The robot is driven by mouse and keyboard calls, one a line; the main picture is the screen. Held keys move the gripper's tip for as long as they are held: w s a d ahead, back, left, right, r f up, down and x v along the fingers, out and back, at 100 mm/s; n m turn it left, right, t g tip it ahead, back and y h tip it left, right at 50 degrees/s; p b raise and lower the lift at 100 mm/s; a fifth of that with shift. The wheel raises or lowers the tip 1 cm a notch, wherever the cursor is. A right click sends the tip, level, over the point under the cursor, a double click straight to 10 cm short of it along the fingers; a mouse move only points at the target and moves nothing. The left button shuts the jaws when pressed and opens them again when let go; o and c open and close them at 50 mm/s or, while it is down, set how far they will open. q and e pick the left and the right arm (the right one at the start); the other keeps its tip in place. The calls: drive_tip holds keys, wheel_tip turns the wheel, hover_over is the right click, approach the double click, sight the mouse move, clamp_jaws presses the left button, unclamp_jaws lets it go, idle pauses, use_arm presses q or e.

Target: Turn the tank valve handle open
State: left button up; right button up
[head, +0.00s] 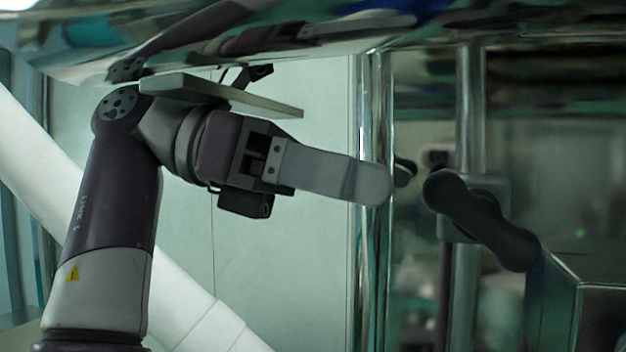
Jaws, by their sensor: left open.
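The valve handle (482,222) is a dark, double-lobed lever at the right of the head view. It slants down to the right in front of a grey mount on a vertical pipe. My left gripper (374,184) comes in from the left and points right toward the handle. It is open and empty, with one broad grey finger facing the camera and hiding most of the other. Its tip is left of the handle's upper lobe, and a gap shows between them. My right gripper is not in view.
A shiny metal tank underside (330,55) hangs low over my left arm. A polished vertical post (372,270) stands behind the fingertip. A grey box-like edge (600,300) is at the lower right. A thick white pipe (190,305) runs diagonally behind my arm.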

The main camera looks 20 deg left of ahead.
use_arm(q)
drive_tip(key=p+v, duration=0.1)
drive_tip(key=v, duration=0.2)
drive_tip(key=shift+s+a+f, duration=0.1)
drive_tip(key=shift+s+f, duration=0.05)
drive_tip(key=shift+d, duration=0.2)
